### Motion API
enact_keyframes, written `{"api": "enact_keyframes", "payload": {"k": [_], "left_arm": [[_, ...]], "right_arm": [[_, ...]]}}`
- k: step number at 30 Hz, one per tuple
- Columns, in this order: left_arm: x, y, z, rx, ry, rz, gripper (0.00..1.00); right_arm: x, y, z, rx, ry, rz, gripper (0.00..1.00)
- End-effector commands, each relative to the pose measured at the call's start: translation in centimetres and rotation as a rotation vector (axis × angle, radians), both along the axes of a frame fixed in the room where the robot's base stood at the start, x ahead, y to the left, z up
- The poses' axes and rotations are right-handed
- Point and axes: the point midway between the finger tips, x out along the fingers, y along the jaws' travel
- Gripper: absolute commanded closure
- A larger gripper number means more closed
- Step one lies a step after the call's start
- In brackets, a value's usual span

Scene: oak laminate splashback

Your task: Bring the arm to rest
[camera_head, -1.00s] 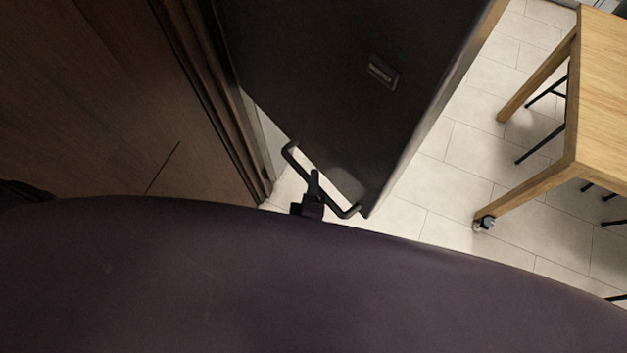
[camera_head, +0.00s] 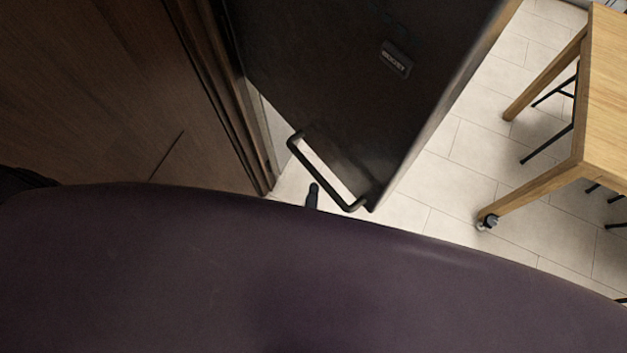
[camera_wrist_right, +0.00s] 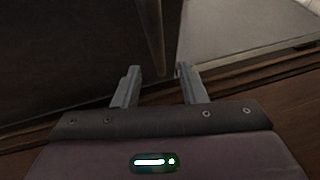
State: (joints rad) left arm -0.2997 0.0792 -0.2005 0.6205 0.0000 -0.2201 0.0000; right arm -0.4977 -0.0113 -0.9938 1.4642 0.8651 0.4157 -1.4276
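My right gripper (camera_head: 312,196) shows in the head view as a small dark finger at the edge of my purple body, which hides the rest. The door stands ajar. My left gripper is not in view; only a dark shape shows at the far left edge.
A brown wood cabinet front (camera_head: 85,95) stands to the left of the door. A light wooden table (camera_head: 607,100) with black stools behind its leg is at the right. Pale tiled floor (camera_head: 430,185) lies clear between the door and the table.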

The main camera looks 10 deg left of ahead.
Motion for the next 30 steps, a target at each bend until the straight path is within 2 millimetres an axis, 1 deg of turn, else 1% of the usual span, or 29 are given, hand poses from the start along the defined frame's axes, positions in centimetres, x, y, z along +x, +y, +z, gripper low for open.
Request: {"api": "enact_keyframes", "payload": {"k": [1,3,6,22,24,26,27,29,30], "left_arm": [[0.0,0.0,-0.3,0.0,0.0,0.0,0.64],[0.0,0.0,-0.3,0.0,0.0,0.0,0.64],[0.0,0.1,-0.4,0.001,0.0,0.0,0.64],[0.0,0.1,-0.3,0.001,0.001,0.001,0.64],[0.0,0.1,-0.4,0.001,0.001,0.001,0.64],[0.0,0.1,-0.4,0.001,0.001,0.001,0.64],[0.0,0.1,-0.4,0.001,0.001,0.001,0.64],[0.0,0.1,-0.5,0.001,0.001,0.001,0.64],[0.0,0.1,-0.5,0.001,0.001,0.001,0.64]], "right_arm": [[-0.7,-0.1,-0.1,0.0,0.001,0.001,0.62],[-1.3,-0.2,0.0,0.0,0.001,0.001,0.62],[-1.8,-0.2,0.2,0.001,0.0,0.001,0.62],[-1.8,-0.2,0.3,0.0,0.0,0.0,0.62],[-1.8,-0.3,0.0,0.002,0.004,0.001,0.62],[-1.7,-0.5,-0.9,0.008,0.021,0.004,0.62],[-1.6,-0.8,-2.0,0.018,0.043,0.007,0.62],[-1.4,-1.6,-4.4,0.044,0.095,0.012,0.62],[-1.2,-2.4,-6.6,0.066,0.143,0.011,0.62]]}}
